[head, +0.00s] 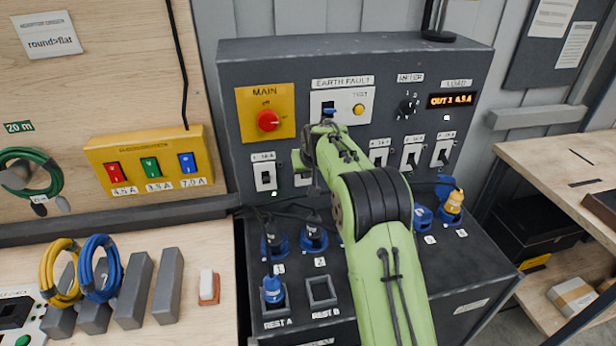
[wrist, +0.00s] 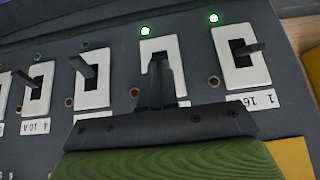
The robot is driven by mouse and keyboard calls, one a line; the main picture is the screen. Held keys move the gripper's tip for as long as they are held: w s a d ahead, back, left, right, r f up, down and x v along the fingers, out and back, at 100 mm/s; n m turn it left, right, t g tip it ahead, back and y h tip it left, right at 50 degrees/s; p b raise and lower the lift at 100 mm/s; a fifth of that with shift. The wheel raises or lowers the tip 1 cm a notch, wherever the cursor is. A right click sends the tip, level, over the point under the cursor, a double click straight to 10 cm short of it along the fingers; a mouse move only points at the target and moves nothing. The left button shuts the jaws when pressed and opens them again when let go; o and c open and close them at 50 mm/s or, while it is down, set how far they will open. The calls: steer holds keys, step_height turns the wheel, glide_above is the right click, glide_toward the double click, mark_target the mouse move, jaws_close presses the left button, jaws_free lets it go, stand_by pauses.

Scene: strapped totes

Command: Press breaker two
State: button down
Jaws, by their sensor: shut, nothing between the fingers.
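Breaker two (wrist: 178,48) is a white-plated switch, second from the right in the wrist view, where the panel appears upside down. A green light is lit beside it. My gripper (wrist: 157,66) is shut and empty, its fingertips at the middle of this plate. They hide its lever, so I cannot tell its position or whether they touch it. In the head view breaker two (head: 302,181) is mostly hidden behind my gripper and arm.
Breaker one (wrist: 242,70), with a lit green light, is beside it. Breaker three (wrist: 92,75) is on the other side, its light dark. The red main knob (head: 268,121) and earth fault plate (head: 344,95) are above.

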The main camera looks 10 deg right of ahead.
steer(key=shift+s+f+t+b, duration=0.15)
steer(key=shift+t+b, duration=0.6)
steer(key=shift+b, duration=1.6)
steer(key=shift+s+f+t+b, duration=0.1)
steer(key=shift+s+t+b, duration=0.4)
steer(key=shift+b, duration=1.8)
steer(key=shift+f+t+b, duration=0.1)
steer(key=shift+t+b, duration=0.85)
steer(key=shift+b, duration=1.4)
steer(key=p+v, duration=0.2)
steer(key=v, duration=1.1)
steer(key=shift+w+r, duration=0.25)
steer(key=shift+r, duration=0.15)
